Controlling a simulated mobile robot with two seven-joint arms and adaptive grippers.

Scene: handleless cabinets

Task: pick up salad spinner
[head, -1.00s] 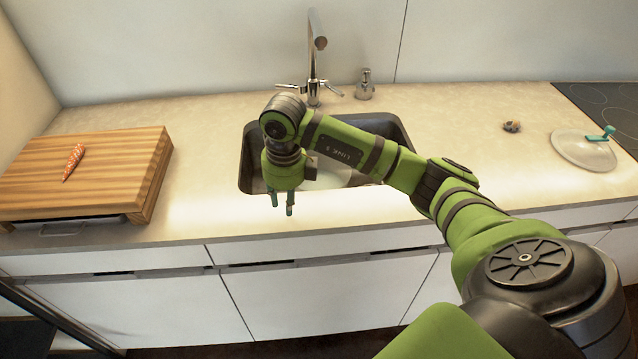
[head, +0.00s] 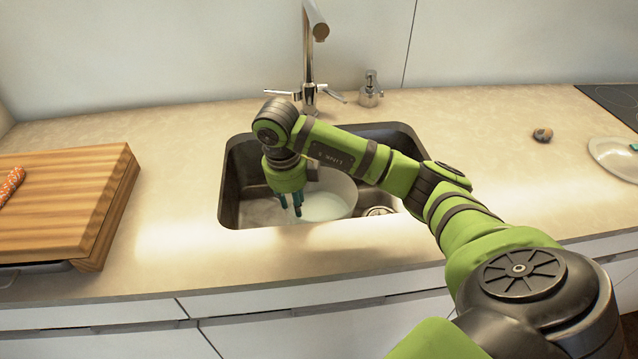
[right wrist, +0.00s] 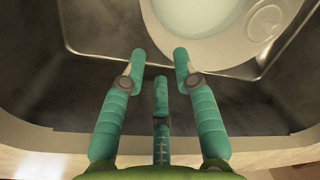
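A round, pale, translucent bowl (head: 328,200), which looks like the salad spinner, sits in the dark sink (head: 232,190). My right gripper (head: 290,206) points down over the sink, at the bowl's left side. In the right wrist view the bowl's rim (right wrist: 225,45) shows at the top, just beyond the fingertips. The teal fingers (right wrist: 160,62) of my right gripper are spread apart with nothing between them. My left gripper is not in view.
A tall faucet (head: 309,70) and a soap dispenser (head: 370,90) stand behind the sink. A wooden cutting board (head: 65,205) lies at the left. A glass lid (head: 612,155) and a small brown object (head: 542,135) lie at the right. The counter between is clear.

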